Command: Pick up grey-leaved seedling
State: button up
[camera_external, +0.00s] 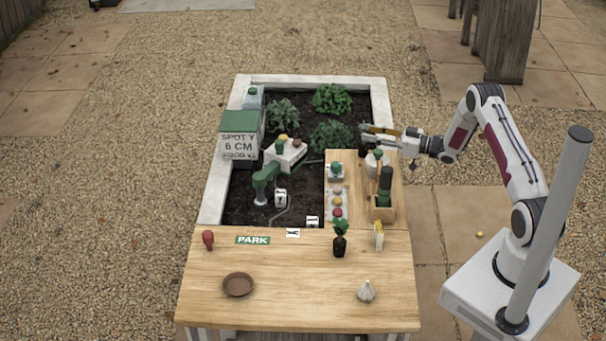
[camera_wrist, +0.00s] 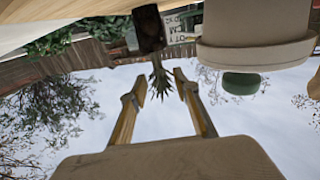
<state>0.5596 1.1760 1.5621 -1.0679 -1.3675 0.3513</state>
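The wrist view is upside down. In it, a small seedling with narrow grey-green leaves (camera_wrist: 160,77) stands in a dark pot (camera_wrist: 148,30), its leaves ahead of and between my fingertips. My gripper (camera_wrist: 160,85) is open, with a tan finger on each side and nothing held. In the external view my gripper (camera_external: 368,134) reaches left over the back of the wooden board. A dark pot (camera_external: 363,152) sits just below its fingertips; the leaves are hard to make out there. A second seedling with broad green leaves (camera_external: 340,240) stands in a dark pot on the front table.
Leafy plants (camera_external: 331,136) grow left of the gripper.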

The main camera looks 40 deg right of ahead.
jog(key=shift+x, duration=1.4)
grip_shut()
